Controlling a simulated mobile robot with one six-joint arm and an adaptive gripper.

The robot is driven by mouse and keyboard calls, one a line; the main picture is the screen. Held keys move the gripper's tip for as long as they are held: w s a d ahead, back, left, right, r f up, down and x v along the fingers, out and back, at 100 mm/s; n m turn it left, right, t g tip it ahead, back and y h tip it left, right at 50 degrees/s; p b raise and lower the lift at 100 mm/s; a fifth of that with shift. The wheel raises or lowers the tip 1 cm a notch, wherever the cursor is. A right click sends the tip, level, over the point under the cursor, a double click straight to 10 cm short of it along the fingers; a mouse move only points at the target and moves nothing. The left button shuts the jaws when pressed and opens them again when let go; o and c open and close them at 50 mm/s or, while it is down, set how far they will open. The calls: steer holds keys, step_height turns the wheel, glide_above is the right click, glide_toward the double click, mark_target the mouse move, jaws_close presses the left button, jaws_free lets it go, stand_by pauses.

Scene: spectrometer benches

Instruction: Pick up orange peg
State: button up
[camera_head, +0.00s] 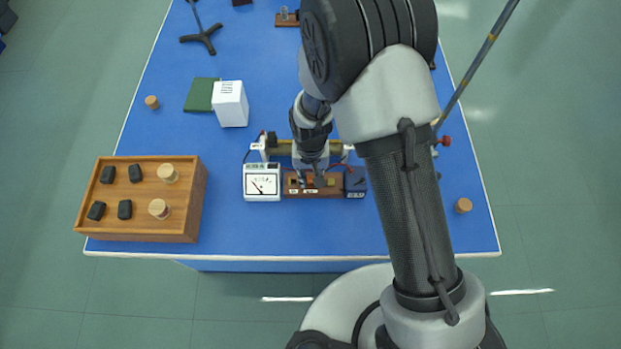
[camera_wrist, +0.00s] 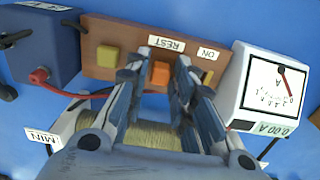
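The orange peg (camera_wrist: 160,74) stands on a brown wooden board (camera_wrist: 128,40) with labels reading REST and ON. My gripper (camera_wrist: 164,60) is open, with one finger on each side of the peg. The fingers reach down to the board. I cannot tell whether either finger touches the peg. In the head view my gripper (camera_head: 311,181) is over the board, and the peg is mostly hidden by it. A yellow block (camera_wrist: 108,57) sits on the board to the left in the wrist view, and another yellow piece to the right is partly behind a finger.
A white meter (camera_head: 262,183) stands left of the board and a dark blue box (camera_head: 355,182) right of it, in the head view. A wound coil (camera_wrist: 150,137) lies close beneath the fingers. A wooden tray (camera_head: 137,222) with blocks and corks is at the left.

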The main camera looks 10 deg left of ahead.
jaws_close()
steer(key=shift+r, duration=0.1)
